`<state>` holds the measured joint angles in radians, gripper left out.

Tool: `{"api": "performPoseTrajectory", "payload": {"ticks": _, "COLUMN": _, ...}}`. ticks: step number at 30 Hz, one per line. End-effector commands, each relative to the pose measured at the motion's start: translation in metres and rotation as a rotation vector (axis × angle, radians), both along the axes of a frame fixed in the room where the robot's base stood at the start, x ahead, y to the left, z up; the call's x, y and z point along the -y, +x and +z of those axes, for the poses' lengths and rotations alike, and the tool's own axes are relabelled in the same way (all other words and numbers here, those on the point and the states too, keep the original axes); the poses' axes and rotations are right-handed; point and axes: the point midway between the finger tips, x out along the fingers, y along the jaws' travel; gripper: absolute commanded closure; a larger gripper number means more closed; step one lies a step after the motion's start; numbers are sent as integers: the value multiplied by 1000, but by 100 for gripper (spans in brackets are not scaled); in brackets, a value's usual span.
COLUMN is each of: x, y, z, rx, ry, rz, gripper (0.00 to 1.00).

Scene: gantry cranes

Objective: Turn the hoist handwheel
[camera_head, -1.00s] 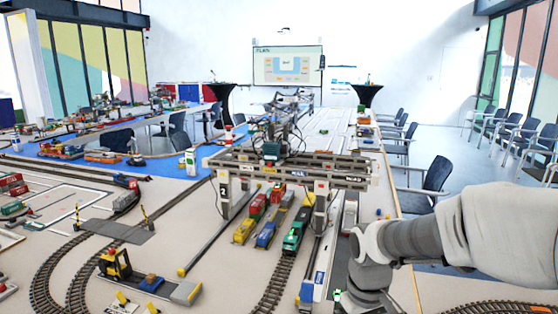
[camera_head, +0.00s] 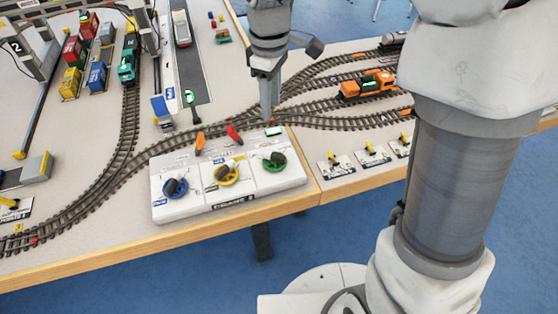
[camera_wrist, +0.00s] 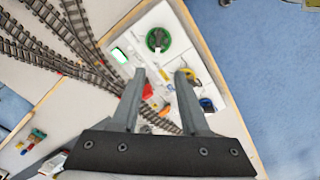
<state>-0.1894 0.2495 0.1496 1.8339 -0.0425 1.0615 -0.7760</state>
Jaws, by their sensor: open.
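A white control panel (camera_head: 235,200) lies at the table's front edge. It carries three handwheels with dark knobs: blue (camera_head: 175,188) at left, yellow (camera_head: 228,174) in the middle and green (camera_head: 275,161) at right. I cannot read which label marks the hoist. My gripper (camera_head: 268,112) points down behind the panel, apart from the wheels. In the wrist view, my gripper (camera_wrist: 161,75) is open and empty. The green wheel (camera_wrist: 158,39) shows just beyond the fingertips; the yellow wheel (camera_wrist: 188,76) is partly hidden by the right finger, and the blue wheel (camera_wrist: 207,104) lies beside it.
An orange lever (camera_head: 200,142) and a red lever (camera_head: 234,134) stand at the panel's back edge. Model tracks (camera_head: 330,115) run close behind, with an orange locomotive (camera_head: 367,86) on them. Small yellow levers (camera_head: 372,148) stand right of the panel. Floor is open in front.

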Motion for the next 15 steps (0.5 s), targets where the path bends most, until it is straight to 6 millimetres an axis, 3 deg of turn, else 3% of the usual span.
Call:
{"api": "performPoseTrajectory", "payload": {"ticks": 7, "x": 7, "y": 1, "z": -18, "rx": -4, "ry": -1, "rz": 23, "gripper": 55}}
{"api": "performPoseTrajectory", "payload": {"ticks": 15, "x": 7, "y": 1, "z": -76, "rx": -6, "ry": -1, "rz": 22, "gripper": 55}}
